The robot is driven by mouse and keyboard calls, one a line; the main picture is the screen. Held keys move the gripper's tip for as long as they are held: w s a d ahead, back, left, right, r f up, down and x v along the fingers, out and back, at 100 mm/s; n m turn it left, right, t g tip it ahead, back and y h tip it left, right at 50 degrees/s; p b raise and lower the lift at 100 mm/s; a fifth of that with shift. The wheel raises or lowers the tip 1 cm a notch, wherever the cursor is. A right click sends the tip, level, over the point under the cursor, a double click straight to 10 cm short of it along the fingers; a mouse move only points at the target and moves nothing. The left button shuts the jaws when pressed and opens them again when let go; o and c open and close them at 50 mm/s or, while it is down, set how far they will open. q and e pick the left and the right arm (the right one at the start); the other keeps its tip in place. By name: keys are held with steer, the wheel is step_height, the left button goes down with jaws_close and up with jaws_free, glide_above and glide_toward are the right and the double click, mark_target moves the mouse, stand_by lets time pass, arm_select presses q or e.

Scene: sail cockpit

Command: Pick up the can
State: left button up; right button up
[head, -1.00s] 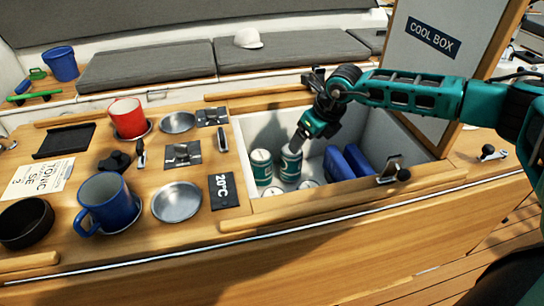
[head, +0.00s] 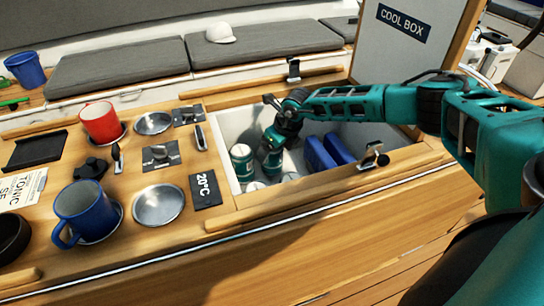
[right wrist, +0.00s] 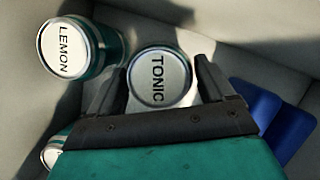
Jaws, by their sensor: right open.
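Inside the open cool box (head: 225,135), the can marked TONIC (right wrist: 158,78) stands below my right gripper (right wrist: 158,68). In the right wrist view its white lid lies between the two open fingers, one on each side, with a little room beside the lid. In the head view the tonic can (head: 272,163) is partly hidden by my right gripper (head: 273,148). The can marked LEMON (right wrist: 63,48) stands left of it, and also shows in the head view (head: 242,163). My left gripper is not in view.
Blue ice packs (head: 320,155) lean right of the cans. More can lids (head: 255,187) show near the box's front wall. A latch (head: 374,156) stands on the front rim. The raised lid (head: 400,65) stands behind. Mugs (head: 85,212) are on the left counter.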

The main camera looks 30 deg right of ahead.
steer(key=shift+x, duration=1.45)
steer(key=shift+c, duration=0.4)
steer(key=shift+w, duration=0.1)
steer(key=c, duration=0.9)
